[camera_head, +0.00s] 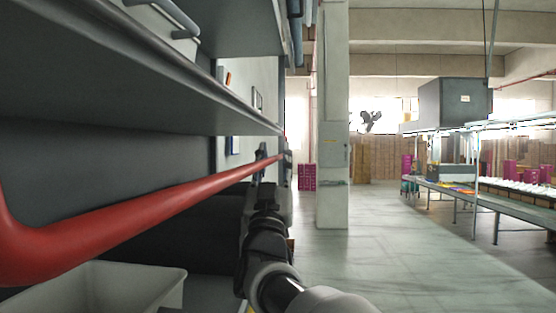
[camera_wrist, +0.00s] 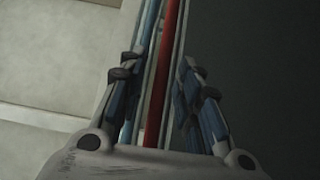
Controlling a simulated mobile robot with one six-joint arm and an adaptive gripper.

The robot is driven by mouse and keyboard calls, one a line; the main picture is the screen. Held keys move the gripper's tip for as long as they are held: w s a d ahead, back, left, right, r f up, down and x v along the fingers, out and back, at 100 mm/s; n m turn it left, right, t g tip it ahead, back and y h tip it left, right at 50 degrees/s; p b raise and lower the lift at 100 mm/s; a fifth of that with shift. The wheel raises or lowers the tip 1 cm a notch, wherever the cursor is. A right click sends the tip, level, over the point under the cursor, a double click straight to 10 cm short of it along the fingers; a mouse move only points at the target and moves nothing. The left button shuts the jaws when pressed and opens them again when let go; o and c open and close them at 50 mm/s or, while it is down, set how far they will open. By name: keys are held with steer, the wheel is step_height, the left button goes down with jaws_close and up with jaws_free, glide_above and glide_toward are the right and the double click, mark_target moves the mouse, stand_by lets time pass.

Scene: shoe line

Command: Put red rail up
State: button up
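The red rail (camera_head: 140,210) runs along the machine's front at the left in the head view, bent at its near end and reaching back toward my gripper (camera_head: 263,160). In the wrist view the red rail (camera_wrist: 163,75) shows as a narrow strip between the two fingers of my gripper (camera_wrist: 158,70). The fingers are spread, with a visible gap on each side of the rail. From this view I cannot tell how far the rail lies beyond the fingertips. My arm partly hides the rail's far end in the head view.
A dark grey machine with an overhanging shelf (camera_head: 120,75) fills the left side. A pale bin (camera_head: 100,285) sits below the rail. A white pillar (camera_head: 332,120) stands ahead. The floor (camera_head: 410,250) is clear toward the conveyor line (camera_head: 500,200) at the right.

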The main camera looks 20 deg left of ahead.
jaws_close()
stand_by(0.7)
